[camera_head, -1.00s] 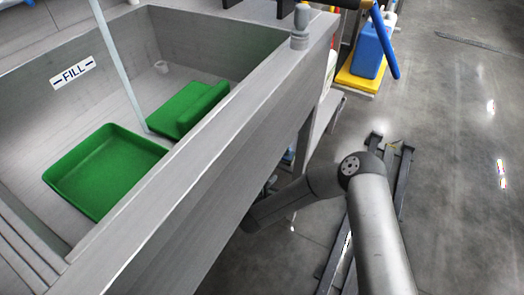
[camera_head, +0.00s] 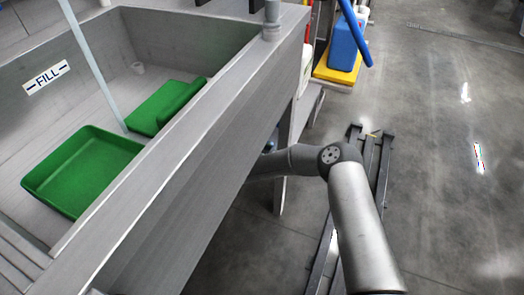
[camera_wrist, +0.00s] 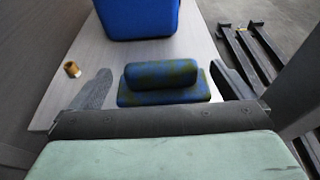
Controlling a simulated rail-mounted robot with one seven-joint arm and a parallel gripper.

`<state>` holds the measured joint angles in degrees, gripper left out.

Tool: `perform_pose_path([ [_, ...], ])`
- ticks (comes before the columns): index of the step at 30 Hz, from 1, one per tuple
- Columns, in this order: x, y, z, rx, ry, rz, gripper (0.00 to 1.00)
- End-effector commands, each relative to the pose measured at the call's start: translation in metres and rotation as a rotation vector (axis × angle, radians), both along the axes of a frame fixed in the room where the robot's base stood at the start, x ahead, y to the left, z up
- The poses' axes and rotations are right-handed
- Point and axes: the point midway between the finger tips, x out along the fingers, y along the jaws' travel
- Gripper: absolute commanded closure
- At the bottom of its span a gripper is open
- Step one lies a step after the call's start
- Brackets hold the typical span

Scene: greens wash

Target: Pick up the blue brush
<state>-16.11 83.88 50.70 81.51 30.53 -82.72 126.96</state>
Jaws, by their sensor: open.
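The blue brush (camera_wrist: 162,82) shows in the wrist view as a block with a rounded upper part on a flat base, mottled with yellow-green. It rests on a light grey surface (camera_wrist: 205,48). My gripper (camera_wrist: 160,70) is open, with one finger to the left of the brush and one to the right. Gaps show between the brush and both fingers. The near part of the brush's base is close to the gripper's dark palm edge; I cannot tell whether they touch. In the head view the sink wall hides my gripper and the brush.
A blue container (camera_wrist: 138,15) stands just beyond the brush. A small brass-coloured fitting (camera_wrist: 72,69) lies at left. A dark metal frame (camera_wrist: 250,50) is on the floor at right.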

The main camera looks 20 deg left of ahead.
Motion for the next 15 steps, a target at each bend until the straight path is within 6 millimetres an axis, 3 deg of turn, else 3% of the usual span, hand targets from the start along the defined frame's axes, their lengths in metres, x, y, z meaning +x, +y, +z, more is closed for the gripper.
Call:
perform_pose_path([
  [15, 0.051, -0.004, -0.016, 0.001, 0.0, -0.001, 0.0],
])
